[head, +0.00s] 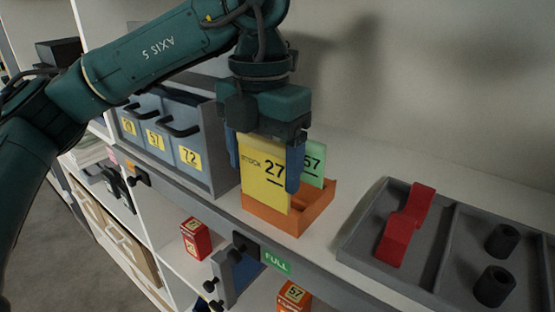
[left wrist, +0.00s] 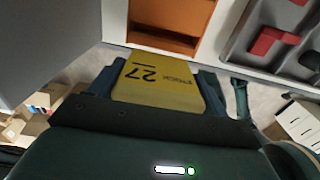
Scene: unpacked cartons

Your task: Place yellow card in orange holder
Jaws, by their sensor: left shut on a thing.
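My left gripper (head: 265,165) is shut on the yellow card (head: 264,180), marked STOCK 27, and holds it upright between its blue fingers. The card also shows in the left wrist view (left wrist: 157,82). The orange holder (head: 312,218) stands on the shelf. In the head view the card overlaps the holder's left part and hides it. A green card (head: 314,160) marked 57 shows behind the right finger, at the holder's back. My right gripper is out of view.
Grey-blue bins (head: 190,148) with handles stand left of the holder. A grey tray (head: 350,238) at the right holds a red block (head: 403,228) and black cylinders (head: 494,286). Red boxes (head: 195,239) sit on the lower shelf. A green FULL label (head: 276,261) marks the shelf edge.

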